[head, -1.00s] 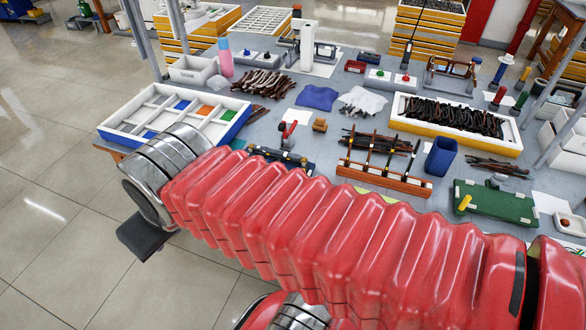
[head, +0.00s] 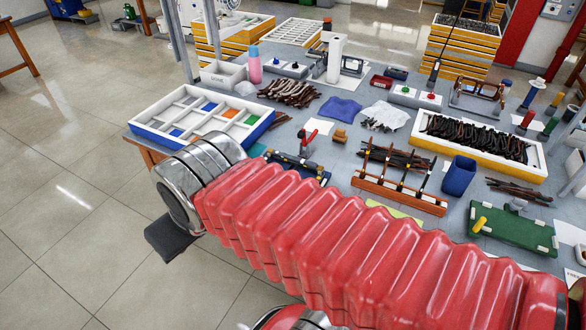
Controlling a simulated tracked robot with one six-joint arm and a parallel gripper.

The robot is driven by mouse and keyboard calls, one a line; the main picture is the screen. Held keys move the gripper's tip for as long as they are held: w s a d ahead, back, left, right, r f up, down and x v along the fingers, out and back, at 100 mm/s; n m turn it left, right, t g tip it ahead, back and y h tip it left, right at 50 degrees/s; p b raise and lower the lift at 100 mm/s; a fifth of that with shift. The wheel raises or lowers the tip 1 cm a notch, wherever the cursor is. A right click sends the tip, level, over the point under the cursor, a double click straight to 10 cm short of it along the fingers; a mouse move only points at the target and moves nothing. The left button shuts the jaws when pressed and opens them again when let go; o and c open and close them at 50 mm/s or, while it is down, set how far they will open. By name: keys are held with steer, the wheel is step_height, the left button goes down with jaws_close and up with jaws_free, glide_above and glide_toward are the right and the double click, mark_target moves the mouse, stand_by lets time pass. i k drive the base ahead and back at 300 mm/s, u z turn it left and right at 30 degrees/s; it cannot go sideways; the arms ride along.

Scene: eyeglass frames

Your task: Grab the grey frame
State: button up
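Dark frames fill a white-lined yellow tray (head: 479,162) on the right of the workbench. A brown-and-black pile of frames (head: 289,92) lies at the back left, and a smaller dark bundle (head: 519,191) lies at the right. A small pale and dark heap (head: 383,117) lies at the bench's middle. I cannot tell which piece is the grey frame. My red ribbed arm crosses the foreground to a silver joint. A dark flat part of mine, perhaps my gripper (head: 172,240), juts out below that joint, over the floor side of the bench. Its fingertips do not show.
A blue-edged compartment tray (head: 146,129) sits at the bench's left corner. An orange rack (head: 399,198), a blue cup (head: 459,176) and a green board (head: 512,228) stand beyond my arm. A blue cloth (head: 340,107) lies mid-bench. Open tiled floor is at the left.

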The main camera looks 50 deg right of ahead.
mark_target(320, 175)
steer(key=z, duration=0.8)
steer(key=i, duration=1)
steer(key=z, duration=0.05)
